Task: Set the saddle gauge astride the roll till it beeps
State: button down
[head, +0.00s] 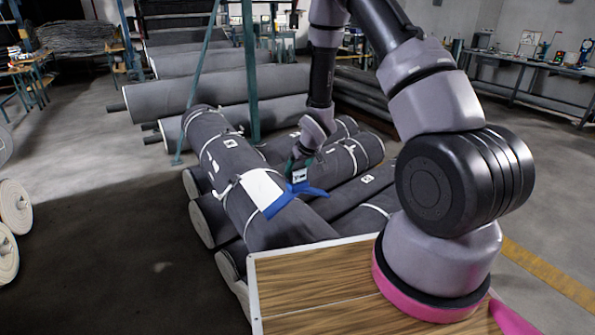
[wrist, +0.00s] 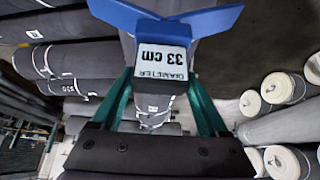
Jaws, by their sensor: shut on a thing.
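The saddle gauge is a blue V-shaped piece (head: 279,204) with a small display block; in the wrist view its blue arms (wrist: 205,20) spread across the top. Its display (wrist: 162,62) reads "33 cm" and "DIAMETER", upside down in that view. My gripper (head: 297,166) has green fingers shut on the block, one finger on each side in the wrist view (wrist: 162,98). The gauge is at the upper side of a big dark grey roll (head: 285,228), by its white label (head: 262,189). One blue arm lies across the roll; whether both arms touch it I cannot tell.
Other grey rolls (head: 371,184) lie close by on the right and beneath. More rolls (head: 220,90) are stacked behind a green post (head: 250,80). A wood-topped surface (head: 310,285) is in front. The floor at left is mostly clear, with pale roll ends (head: 14,205) at the edge.

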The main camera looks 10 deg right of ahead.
aim_at(297, 187)
notch_tip(297, 187, down, 12)
jog(key=shift+r, duration=0.25)
dwell(0.7)
jog(key=shift+f, duration=0.55)
dwell(0.8)
grip_release()
jog(key=v, duration=1)
jog(key=shift+r, duration=0.35)
jog(key=shift+s+d, duration=0.1)
jog(key=shift+s, duration=0.05)
